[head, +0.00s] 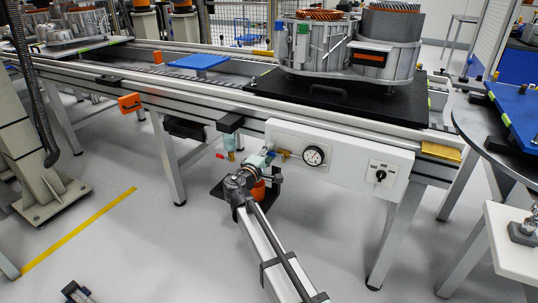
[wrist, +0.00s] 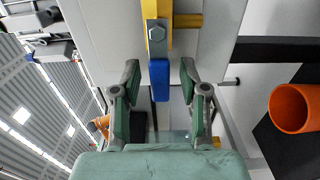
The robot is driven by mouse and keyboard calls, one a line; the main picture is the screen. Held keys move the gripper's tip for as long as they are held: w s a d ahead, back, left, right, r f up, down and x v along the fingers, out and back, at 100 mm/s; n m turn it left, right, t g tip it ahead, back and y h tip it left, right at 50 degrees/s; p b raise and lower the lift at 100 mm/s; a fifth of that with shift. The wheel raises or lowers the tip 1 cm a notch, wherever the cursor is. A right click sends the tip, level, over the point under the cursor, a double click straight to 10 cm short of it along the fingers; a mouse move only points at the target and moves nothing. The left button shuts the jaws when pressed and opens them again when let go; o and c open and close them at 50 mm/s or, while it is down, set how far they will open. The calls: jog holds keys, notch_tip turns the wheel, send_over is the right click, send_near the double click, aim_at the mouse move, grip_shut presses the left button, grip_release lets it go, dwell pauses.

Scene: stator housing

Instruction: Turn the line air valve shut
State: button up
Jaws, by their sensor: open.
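The line air valve shows in the wrist view as a yellow body (wrist: 155,12) with a bolt and a blue handle (wrist: 159,82) pointing down in the picture. My gripper (wrist: 160,72) is open. Its two green-padded fingers stand on either side of the blue handle, with a visible gap on each side. In the head view my gripper (head: 268,158) is at the left end of the white panel, just left of the brass-coloured valve fitting (head: 283,155). The handle is mostly hidden there by the gripper.
The white panel (head: 345,142) carries a round gauge (head: 313,156) and a black selector knob (head: 381,175). A filter bowl (head: 230,146) hangs left of my gripper. An orange cylinder (wrist: 297,108) stands below, at right in the wrist view. The conveyor frame runs above.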

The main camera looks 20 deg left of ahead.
grip_shut()
